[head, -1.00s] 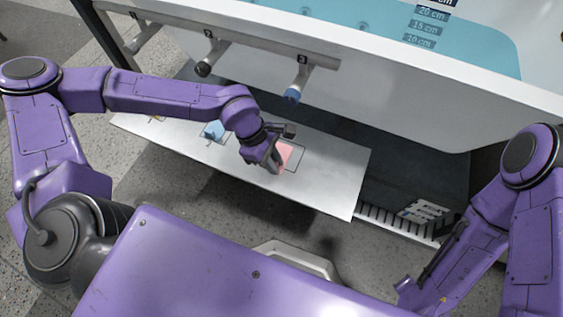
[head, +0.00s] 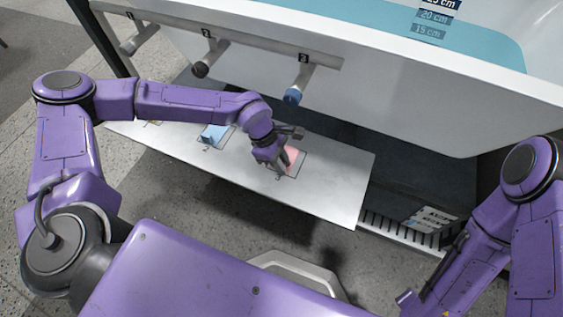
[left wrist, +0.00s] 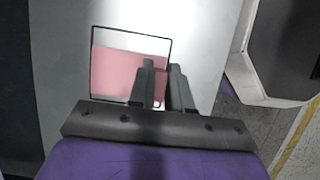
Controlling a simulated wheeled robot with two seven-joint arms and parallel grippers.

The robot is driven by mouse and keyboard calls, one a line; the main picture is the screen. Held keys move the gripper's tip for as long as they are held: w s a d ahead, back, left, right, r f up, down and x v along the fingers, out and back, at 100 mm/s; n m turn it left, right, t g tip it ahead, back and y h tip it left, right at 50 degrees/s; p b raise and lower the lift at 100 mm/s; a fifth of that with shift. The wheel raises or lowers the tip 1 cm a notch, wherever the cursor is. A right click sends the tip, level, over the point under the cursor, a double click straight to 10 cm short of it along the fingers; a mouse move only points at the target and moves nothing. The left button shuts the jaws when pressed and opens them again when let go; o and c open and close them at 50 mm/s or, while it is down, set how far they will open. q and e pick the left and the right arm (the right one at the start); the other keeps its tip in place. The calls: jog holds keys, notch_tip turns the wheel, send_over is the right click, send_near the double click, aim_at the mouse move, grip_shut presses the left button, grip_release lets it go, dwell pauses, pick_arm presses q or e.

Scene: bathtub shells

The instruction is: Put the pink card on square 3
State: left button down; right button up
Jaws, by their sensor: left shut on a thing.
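The pink card (head: 292,156) lies at the rightmost outlined square on the white board, partly hidden by my left gripper (head: 281,168). In the left wrist view the pink card (left wrist: 115,74) appears within the black outline, with a pale strip of the square showing above it. The left gripper's fingers (left wrist: 162,72) are close together over the card's right edge, shut on it. The number of this square is not readable. My right gripper is not clearly visible; only the right arm shows at the right edge.
A blue card (head: 214,133) lies on another square left of my gripper, and a yellow piece shows further left. Knobs, such as the blue-tipped one (head: 293,96), stick out from the tub (head: 400,110) above the board (head: 335,195). The board's right end is bare.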

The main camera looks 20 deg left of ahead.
pick_arm(q)
jog(key=c, duration=1.1)
grip_release()
jog(key=shift+o, duration=0.2)
jog(key=p+v, duration=0.4)
jog(key=v, duration=0.8)
